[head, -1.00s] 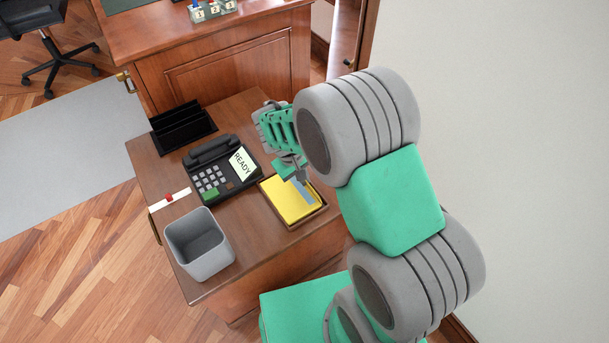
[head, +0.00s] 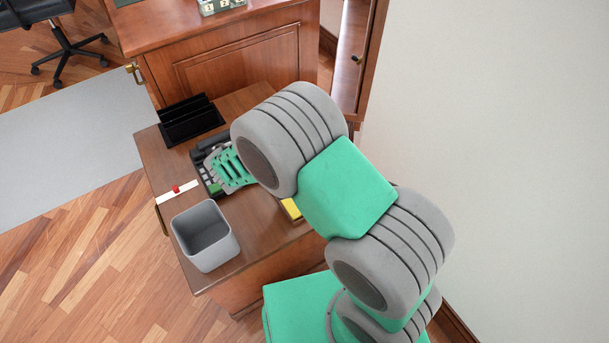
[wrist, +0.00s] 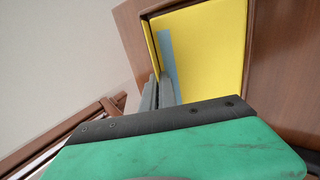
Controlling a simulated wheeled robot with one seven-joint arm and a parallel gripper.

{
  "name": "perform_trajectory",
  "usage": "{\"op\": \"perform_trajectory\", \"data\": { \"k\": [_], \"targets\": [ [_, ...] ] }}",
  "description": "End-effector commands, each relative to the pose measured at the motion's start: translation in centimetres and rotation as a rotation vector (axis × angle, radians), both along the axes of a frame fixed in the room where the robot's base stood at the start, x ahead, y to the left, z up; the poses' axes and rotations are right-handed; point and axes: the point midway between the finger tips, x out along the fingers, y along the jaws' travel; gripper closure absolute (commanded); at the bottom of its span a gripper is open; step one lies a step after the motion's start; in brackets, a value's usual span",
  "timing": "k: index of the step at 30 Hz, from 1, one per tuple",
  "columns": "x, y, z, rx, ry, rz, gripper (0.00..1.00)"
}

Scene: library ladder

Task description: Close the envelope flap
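A thin yellow edge (wrist: 152,42) stands along the tray's left side; I cannot tell whether this is the flap. In the head view only a small corner of the envelope (head: 291,208) shows past my arm. My gripper (wrist: 159,88) has its two grey fingers close together, seemingly shut, and overlaps the blue strip in the wrist view. Contact with the envelope cannot be told. My arm hides the fingertips in the head view.
On the desk (head: 250,245) are a grey bin (head: 205,237), a black organizer (head: 190,120) and a black phone (head: 203,170), partly hidden by my gripper. A white strip with a red piece (head: 177,192) lies at the left edge. A wall stands on the right.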

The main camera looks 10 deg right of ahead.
Motion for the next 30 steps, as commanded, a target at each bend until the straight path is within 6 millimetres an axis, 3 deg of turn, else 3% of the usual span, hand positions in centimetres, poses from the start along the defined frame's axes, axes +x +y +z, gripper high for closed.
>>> {"op": "perform_trajectory", "data": {
  "k": [5, 14, 23, 30],
  "targets": [
    [0.0, 0.0, 0.0, 0.001, 0.001, -0.001, 1.00],
    [0.0, 0.0, 0.0, 0.001, 0.001, -0.001, 0.76],
    [0.0, -0.1, 0.1, 0.020, 0.006, -0.002, 0.76],
    [0.4, -1.3, 0.5, 0.237, 0.071, -0.011, 0.76]
  ]
}}
